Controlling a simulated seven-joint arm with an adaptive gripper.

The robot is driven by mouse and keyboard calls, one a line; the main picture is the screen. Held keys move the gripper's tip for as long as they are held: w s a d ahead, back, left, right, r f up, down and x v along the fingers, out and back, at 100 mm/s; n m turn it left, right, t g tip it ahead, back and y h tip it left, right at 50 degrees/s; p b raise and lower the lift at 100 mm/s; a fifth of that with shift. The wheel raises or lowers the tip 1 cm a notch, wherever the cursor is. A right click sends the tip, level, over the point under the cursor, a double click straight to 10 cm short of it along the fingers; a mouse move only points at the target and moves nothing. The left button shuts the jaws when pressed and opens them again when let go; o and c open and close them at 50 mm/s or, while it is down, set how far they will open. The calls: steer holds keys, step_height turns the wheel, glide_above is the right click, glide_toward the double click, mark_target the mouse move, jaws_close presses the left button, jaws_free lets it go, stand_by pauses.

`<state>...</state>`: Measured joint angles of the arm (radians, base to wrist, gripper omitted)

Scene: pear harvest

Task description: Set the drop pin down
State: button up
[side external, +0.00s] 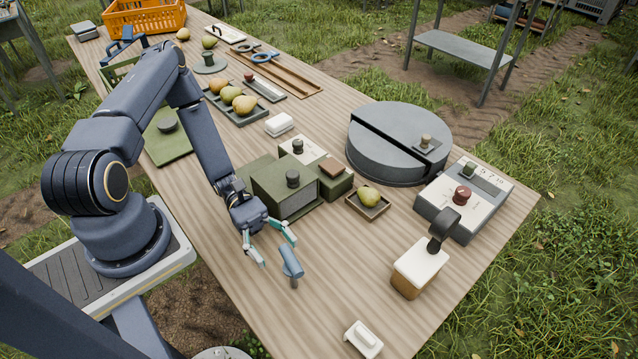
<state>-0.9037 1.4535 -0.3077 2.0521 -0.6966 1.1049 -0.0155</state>
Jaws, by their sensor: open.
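The blue-grey piece that looks like the drop pin (291,262) is at the front middle of the table, with a thicker upper part and a thin lower end. It looks slightly tilted. I cannot tell whether its lower end rests on the table. My gripper (276,251) is open, its pale teal fingertips spread just left of and above the pin in the picture. A gap shows between the near fingertip and the pin; whether the far fingertip touches it is unclear.
A green box with a dark knob (287,188) stands close behind my gripper. A pear (369,194) lies in a small wooden tray. A white-topped block with a dark handle (420,265) and a white piece (363,338) stand to the right. Bare wooden tabletop (325,295) surrounds the pin.

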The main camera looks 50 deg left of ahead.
mark_target(291, 265)
steer(key=d, duration=0.5)
steer(key=shift+w+d, duration=0.1)
steer(key=shift+d, duration=0.25)
steer(key=shift+r, duration=0.1)
jaws_close()
